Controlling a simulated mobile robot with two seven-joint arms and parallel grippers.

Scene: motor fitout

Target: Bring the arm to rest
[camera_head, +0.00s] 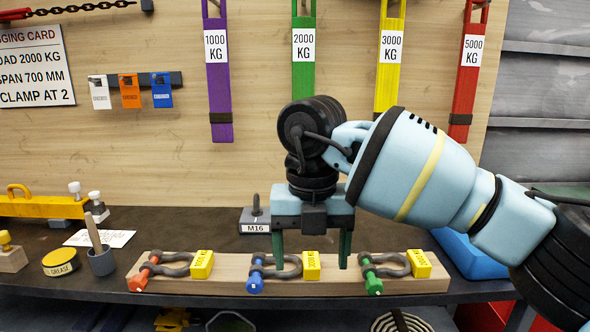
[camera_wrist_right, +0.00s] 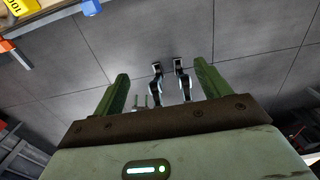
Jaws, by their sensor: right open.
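My right arm comes in from the right in the head view. Its gripper (camera_head: 312,252) points down with its two green fingers apart and nothing between them. In the right wrist view the gripper (camera_wrist_right: 160,72) is open and empty over grey floor (camera_wrist_right: 235,35). The board's edge (camera_wrist_right: 45,8) shows only at the upper left there, so the gripper appears clear of it. My left gripper is in neither view.
The wooden board (camera_head: 220,283) holds shackles with yellow tags along the front of the dark bench (camera_head: 190,222). An M16 block (camera_head: 254,222) stands behind. Coloured slings hang on the wall.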

